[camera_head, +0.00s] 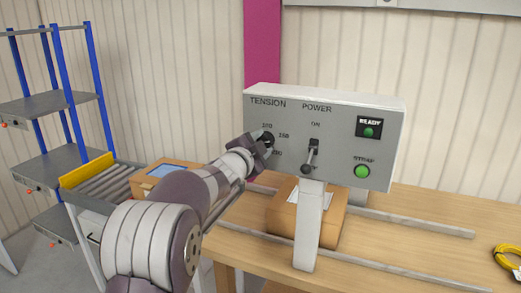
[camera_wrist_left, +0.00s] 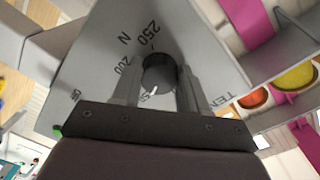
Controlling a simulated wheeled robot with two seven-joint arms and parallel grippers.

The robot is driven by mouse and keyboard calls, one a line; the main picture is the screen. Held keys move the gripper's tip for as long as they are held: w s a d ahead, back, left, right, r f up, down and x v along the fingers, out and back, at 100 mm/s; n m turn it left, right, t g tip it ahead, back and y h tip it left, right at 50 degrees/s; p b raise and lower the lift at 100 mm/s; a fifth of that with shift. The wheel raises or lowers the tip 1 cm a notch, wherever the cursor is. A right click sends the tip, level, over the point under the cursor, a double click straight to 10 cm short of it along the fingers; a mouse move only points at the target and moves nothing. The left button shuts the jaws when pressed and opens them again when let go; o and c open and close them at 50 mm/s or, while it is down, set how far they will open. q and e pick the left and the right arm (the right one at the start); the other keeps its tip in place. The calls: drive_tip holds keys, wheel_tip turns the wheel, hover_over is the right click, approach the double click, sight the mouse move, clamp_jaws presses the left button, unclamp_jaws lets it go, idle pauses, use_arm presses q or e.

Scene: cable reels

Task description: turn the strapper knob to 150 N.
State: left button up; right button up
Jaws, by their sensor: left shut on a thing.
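The strapper box (camera_head: 340,160) is a grey panel with a black tension knob (camera_head: 267,140) on its left part, under the word TENSION. My left gripper (camera_head: 262,145) reaches the panel from the lower left and is shut on the knob. In the left wrist view the dark round knob (camera_wrist_left: 158,70) sits between the two fingers of my left gripper (camera_wrist_left: 160,88). A short white mark shows on the knob's lower side there. The 250 and 200 labels and an N are readable in that view; I cannot read the number nearest the mark. My right gripper is out of view.
The power switch (camera_head: 313,153) is right of the knob, with a green READY lamp (camera_head: 369,130) and a green STRAP button (camera_head: 362,171) farther right. A cardboard box (camera_head: 328,231) stands on the wooden table (camera_head: 400,250) under the panel. Yellow tape (camera_head: 508,258) lies at the right edge.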

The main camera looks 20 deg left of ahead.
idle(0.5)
use_arm(q)
drive_tip(key=o, duration=1.1)
drive_tip(key=shift+c, duration=0.2)
drive_tip(key=shift+s, duration=0.1)
drive_tip(key=s+b, duration=0.2)
drive_tip(key=s, duration=1)
drive_tip(key=shift+s+r, duration=0.2)
drive_tip(key=shift+s, duration=0.05)
drive_tip(key=shift+a, duration=0.1)
